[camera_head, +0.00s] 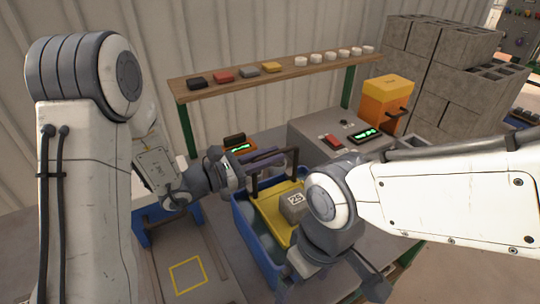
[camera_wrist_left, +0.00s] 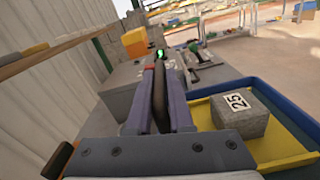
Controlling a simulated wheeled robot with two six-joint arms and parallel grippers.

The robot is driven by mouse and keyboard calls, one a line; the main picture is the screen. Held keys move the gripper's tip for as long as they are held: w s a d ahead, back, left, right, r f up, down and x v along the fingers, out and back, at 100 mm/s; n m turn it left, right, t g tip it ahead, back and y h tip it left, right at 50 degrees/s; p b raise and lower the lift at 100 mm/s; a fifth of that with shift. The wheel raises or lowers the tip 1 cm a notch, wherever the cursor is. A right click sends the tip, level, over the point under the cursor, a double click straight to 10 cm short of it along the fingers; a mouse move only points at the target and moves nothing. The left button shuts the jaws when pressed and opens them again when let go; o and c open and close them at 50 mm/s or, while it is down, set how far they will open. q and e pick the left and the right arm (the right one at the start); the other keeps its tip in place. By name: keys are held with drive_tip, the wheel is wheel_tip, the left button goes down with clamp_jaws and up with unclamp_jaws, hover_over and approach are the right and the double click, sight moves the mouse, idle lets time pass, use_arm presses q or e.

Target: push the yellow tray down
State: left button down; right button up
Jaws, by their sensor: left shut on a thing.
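The yellow tray (camera_head: 268,207) sits inside a blue bin (camera_head: 243,222), and a grey block labelled 25 (camera_head: 293,206) rests on it. The tray (camera_wrist_left: 268,150) and block (camera_wrist_left: 240,112) also show in the left wrist view. A dark upright handle (camera_head: 294,163) rises from the tray. My left gripper (camera_head: 277,157) is shut on the handle's dark bar, which shows between the purple fingers in the left wrist view (camera_wrist_left: 163,92). My right gripper (camera_head: 372,284) is at the lower right, beside the bin; its jaws are unclear. My right arm hides part of the tray and bin.
A wooden shelf (camera_head: 290,73) with coloured blocks and white discs runs behind. A grey console (camera_head: 318,130) with a green display and an orange box (camera_head: 386,103) stand at the back right. A yellow outlined square (camera_head: 188,274) marks bare table at the front left.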

idle(0.5)
use_arm(q)
wheel_tip(320, 180, down, 4)
drive_tip(key=b, duration=0.4)
drive_tip(key=shift+a, duration=0.1)
drive_tip(key=shift+r, duration=0.1)
drive_tip(key=c, duration=0.8)
unclamp_jaws()
drive_tip(key=shift+c, duration=0.2)
drive_tip(key=b+v, duration=0.1)
drive_tip(key=v, duration=0.9)
drive_tip(key=shift+a+b, duration=0.15)
drive_tip(key=shift+b, duration=0.2)
